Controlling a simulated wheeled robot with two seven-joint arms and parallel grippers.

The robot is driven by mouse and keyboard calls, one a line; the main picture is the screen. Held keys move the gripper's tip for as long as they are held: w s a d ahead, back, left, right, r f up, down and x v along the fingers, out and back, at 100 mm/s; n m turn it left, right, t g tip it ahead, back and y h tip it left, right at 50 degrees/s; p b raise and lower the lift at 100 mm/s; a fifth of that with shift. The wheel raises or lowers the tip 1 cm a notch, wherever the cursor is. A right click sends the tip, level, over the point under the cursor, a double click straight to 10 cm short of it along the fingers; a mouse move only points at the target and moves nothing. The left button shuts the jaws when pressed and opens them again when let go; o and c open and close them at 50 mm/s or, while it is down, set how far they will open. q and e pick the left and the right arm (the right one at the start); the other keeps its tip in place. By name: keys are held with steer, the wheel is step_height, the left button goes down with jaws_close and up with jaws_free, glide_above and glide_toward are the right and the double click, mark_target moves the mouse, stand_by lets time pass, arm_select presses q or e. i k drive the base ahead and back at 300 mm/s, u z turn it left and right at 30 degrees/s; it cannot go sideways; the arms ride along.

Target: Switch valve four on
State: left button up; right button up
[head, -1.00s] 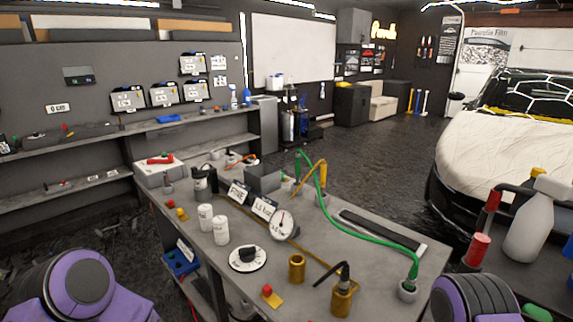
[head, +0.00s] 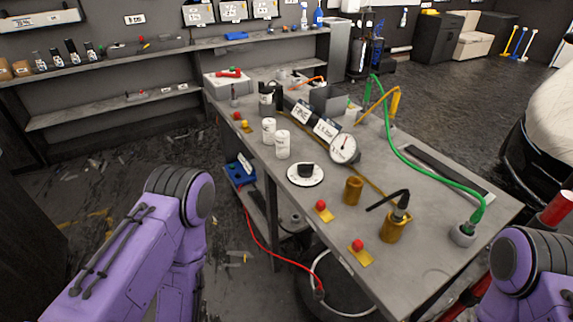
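No part in view carries a readable "four" label, so I cannot tell which one is valve four. Red-knobbed parts on yellow bases stand along the near edge of the grey workbench (head: 430,262): a front one (head: 360,252), one behind it (head: 322,210), and smaller ones near the far left corner (head: 246,126). A white round dial with a black knob (head: 305,174) lies on the bench. A red-handled part (head: 229,73) lies on a white box at the far end. Both my purple arms show at the bottom left and right, but neither gripper is in view.
A round gauge (head: 344,149), white canisters (head: 283,144), brass cups (head: 353,190) and a green hose (head: 430,180) crowd the bench. A red cable (head: 262,246) hangs to a dark bin (head: 335,285). The floor left of the bench is partly open. A car stands at right.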

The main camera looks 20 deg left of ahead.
mark_target(357, 245)
steer(key=u, duration=0.25)
steer(key=k, duration=1.15)
steer(key=u, duration=0.5)
